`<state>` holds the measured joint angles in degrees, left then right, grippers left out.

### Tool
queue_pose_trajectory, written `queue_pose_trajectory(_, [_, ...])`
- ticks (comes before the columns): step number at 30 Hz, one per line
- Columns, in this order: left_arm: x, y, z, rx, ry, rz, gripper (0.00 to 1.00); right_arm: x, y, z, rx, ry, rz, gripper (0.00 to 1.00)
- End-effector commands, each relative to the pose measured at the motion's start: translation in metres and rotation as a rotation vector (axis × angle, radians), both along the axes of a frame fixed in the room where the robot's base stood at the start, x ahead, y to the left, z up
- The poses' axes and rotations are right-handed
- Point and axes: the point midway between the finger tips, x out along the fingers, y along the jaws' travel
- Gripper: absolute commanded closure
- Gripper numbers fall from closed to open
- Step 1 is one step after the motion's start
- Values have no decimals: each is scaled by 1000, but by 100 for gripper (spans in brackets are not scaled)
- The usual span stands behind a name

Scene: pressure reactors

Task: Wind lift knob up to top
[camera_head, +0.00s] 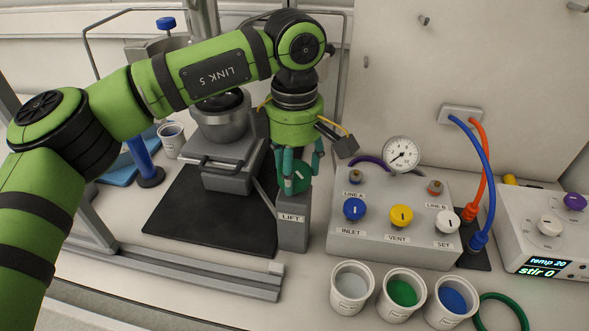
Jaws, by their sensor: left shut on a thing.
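The lift knob (301,183) is a green-teal knob on top of a grey post (293,232) labelled LIFT. My left gripper (298,180) points down from above and is shut on the knob, its teal fingers on either side of it. The fingers hide part of the knob. A grey reactor stand with a metal vessel (222,122) is just left of the post. My arm hides part of the vessel's upper side. My right gripper is not in view.
Right of the post is a gas panel (385,252) with blue, yellow and white knobs and a gauge (402,154). Three cups, one holding green (402,293), stand in front of it. A stirrer control box (545,235) is at far right. A dark mat (190,222) lies left of the post.

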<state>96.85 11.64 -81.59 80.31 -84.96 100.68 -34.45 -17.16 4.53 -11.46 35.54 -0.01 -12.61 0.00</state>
Motion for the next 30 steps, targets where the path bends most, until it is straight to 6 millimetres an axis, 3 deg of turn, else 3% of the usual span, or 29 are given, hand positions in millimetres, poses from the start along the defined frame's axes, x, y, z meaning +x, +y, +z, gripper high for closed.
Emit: queue_pose_trajectory(30, [-1,0,-3,3,7,-969,75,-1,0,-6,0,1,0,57])
